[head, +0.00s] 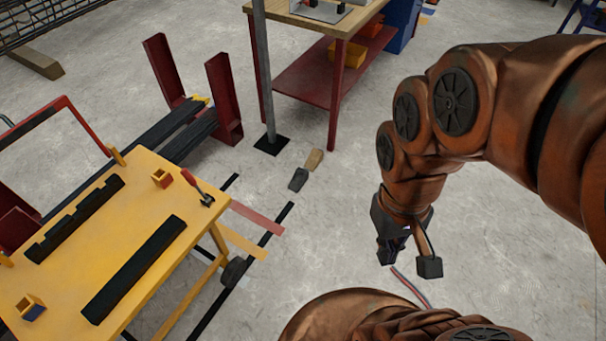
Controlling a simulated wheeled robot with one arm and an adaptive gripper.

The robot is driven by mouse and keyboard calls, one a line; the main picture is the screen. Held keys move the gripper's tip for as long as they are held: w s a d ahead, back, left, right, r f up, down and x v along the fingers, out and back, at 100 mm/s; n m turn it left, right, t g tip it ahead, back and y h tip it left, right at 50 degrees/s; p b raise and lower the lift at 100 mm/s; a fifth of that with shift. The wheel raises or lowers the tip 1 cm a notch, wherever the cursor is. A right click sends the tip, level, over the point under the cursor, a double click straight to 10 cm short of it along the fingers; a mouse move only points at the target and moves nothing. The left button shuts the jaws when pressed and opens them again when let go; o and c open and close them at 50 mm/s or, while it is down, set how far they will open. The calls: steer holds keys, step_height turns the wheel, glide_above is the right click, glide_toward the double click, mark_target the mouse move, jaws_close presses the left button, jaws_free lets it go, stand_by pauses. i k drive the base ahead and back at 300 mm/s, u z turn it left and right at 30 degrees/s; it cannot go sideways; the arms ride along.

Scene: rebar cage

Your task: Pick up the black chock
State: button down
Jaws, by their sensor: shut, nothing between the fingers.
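The black chock (298,180) appears to be the small dark block lying on the concrete floor, right of the yellow table. It touches or nearly touches a tan block (314,160) just behind it. My gripper (408,260) hangs from my copper-coloured arm over the floor, well to the right of the chock and nearer to me. It points downward, is shut and holds nothing. The chock is in plain sight, with nothing in front of it.
A yellow table (160,200) with black bars stands at left. A wooden-topped bench (310,22) with red legs and a grey post (265,80) stand behind the chock. Coloured strips (258,216) lie on the floor. Bare floor lies between gripper and chock.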

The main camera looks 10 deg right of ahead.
mark_target(300, 176)
steer(key=z, duration=0.55)
steer(key=i, duration=1.65)
steer(key=u, duration=3.2)
